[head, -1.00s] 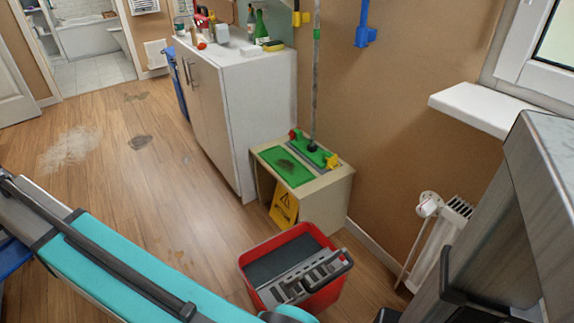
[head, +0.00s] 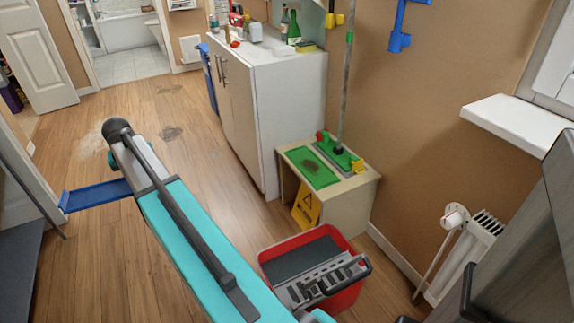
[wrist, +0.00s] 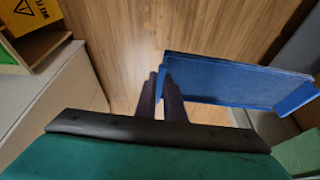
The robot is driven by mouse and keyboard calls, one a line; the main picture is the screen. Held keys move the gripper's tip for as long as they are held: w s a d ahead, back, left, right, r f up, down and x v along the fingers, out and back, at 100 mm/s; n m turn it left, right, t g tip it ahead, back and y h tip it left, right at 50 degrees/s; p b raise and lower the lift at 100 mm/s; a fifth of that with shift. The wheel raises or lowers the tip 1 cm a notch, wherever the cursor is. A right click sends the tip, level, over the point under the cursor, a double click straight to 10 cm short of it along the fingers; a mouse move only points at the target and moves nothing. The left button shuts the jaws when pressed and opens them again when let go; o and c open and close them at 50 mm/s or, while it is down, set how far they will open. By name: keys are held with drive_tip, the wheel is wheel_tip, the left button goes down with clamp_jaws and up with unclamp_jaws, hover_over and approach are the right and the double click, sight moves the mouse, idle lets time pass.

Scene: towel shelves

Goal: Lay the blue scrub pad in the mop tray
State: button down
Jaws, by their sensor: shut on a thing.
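My gripper (wrist: 162,88) shows in the wrist view with its dark fingers close together, shut on the near end of a flat blue slab with an upturned far edge, which I take as the blue scrub pad (wrist: 225,82). The pad sticks out to the right of the fingers. In the head view the pad (head: 98,194) shows left of my teal arm, above the floor; the arm hides the fingers there. No thing is clearly the mop tray.
A red bucket (head: 344,299) with grey fittings stands before the box, beside a yellow warning sign (head: 306,208). A white cabinet (head: 290,110) holds bottles. A radiator (head: 470,255) is at the right wall. The floor (head: 235,225) between arm and cabinet is open.

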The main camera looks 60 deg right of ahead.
drive_tip(key=s+d+f+m+g+h+p, duration=0.1)
drive_tip(key=s+d+f+m, duration=0.3)
drive_tip(key=d, duration=0.7)
drive_tip(key=s+d+f+m+g, duration=0.1)
drive_tip(key=s+d+m, duration=0.1)
drive_tip(key=s+d, duration=0.65)
drive_tip(key=s+d+f+m+g+h+p, duration=0.1)
drive_tip(key=s+d+f+m, duration=0.25)
drive_tip(key=d, duration=0.95)
drive_tip(key=s+d+f+m+g, duration=0.1)
drive_tip(key=s+d+f+m, duration=0.1)
drive_tip(key=s+d, duration=0.4)
drive_tip(key=s+d+f+m, duration=0.3)
drive_tip(key=s+d, duration=0.4)
drive_tip(key=s, duration=0.5)
drive_tip(key=s+d+f+m+g+p, duration=0.1)
drive_tip(key=s+d+f+m, duration=0.1)
drive_tip(key=s+d, duration=0.4)
drive_tip(key=shift+s+d+f+m+g+y, duration=0.1)
drive_tip(key=shift+s+f+y, duration=0.05)
drive_tip(key=shift+s, duration=0.55)
drive_tip(key=shift+s+d+f+m+g+y, duration=0.1)
drive_tip(key=shift+s+f+m, duration=0.1)
drive_tip(key=shift+s, duration=0.45)
drive_tip(key=shift+s+d+f+m+g+y, duration=0.1)
drive_tip(key=shift+s+f+y, duration=0.05)
drive_tip(key=shift+s, duration=0.55)
drive_tip(key=shift+w+a, duration=0.15)
drive_tip(key=shift+f+b, duration=0.65)
drive_tip(key=shift+f, duration=1.55)
